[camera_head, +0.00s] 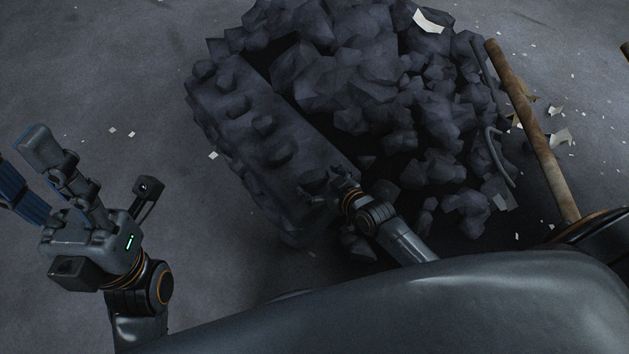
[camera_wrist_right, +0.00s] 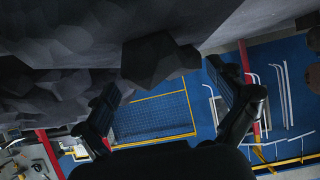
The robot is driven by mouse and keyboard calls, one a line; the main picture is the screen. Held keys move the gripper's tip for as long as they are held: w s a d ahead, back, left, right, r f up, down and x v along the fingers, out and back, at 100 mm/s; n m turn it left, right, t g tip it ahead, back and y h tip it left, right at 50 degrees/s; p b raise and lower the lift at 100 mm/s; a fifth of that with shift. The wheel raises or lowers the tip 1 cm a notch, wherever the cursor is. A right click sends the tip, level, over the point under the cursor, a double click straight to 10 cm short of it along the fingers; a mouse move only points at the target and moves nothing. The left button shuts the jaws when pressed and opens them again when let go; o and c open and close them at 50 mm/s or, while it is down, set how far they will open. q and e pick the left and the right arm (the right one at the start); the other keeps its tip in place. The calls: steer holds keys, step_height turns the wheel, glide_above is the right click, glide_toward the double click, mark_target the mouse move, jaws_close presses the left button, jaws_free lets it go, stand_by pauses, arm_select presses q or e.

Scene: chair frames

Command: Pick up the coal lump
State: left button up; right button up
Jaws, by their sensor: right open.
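A dark, faceted coal lump (camera_wrist_right: 152,60) juts from the coal mass in the right wrist view, in front of and between the spread fingers of my right gripper (camera_wrist_right: 164,78). That gripper is open, with no visible grip on the lump. In the head view, my right gripper (camera_head: 325,183) is at the near edge of the coal pile (camera_head: 370,70), beside a long block with coal on it (camera_head: 245,110). Which lump it faces there is too dark to tell. My left gripper (camera_head: 50,170) is at the lower left, away from the pile, fingers spread and partly cut off by the frame.
A brown pole (camera_head: 530,120) leans right of the pile, with a thin curved metal piece (camera_head: 497,158) near it. Pale scraps (camera_head: 560,136) lie on the floor. The grey floor (camera_head: 90,80) left of the pile is mostly clear. The right wrist view shows a blue floor area (camera_wrist_right: 155,118).

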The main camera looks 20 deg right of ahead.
mark_target(313, 176)
steer(key=shift+w+a+f+b, duration=0.2)
steer(key=shift+w+f+b, duration=0.35)
steer(key=shift+w+f, duration=0.35)
steer(key=shift+w+a, duration=0.15)
steer(key=shift+w, duration=0.2)
steer(key=c, duration=1.4)
